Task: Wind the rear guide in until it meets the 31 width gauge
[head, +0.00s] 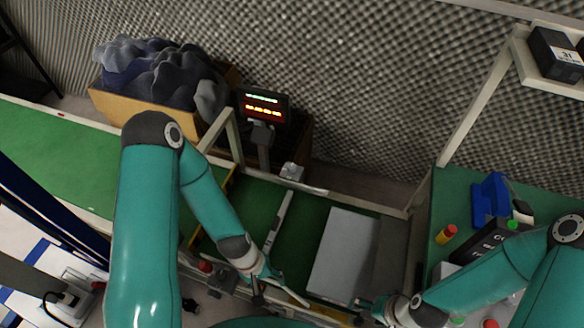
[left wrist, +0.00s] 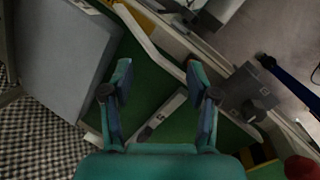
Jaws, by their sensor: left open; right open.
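The 31 width gauge appears as a dark block with a white "31" label (head: 556,55) on a raised pale shelf at upper right. A pale narrow bar (head: 281,222) lies across the green belt left of a flat grey block (head: 343,252); I cannot tell whether it is the rear guide. A labelled strip shows in the left wrist view (left wrist: 158,120). My left gripper (head: 278,297) is open and empty over the belt's near edge; its spread fingers (left wrist: 160,88) show over green belt and strip. My right gripper (head: 375,310) is open near the block's lower right corner.
A grey housing with a knob (left wrist: 245,93) sits on the near rail, close to my left fingers. A red knob (head: 205,267) is left of my left gripper. A lit display (head: 263,106) stands behind the belt. Blue, black and yellow items crowd the right green bench (head: 450,195).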

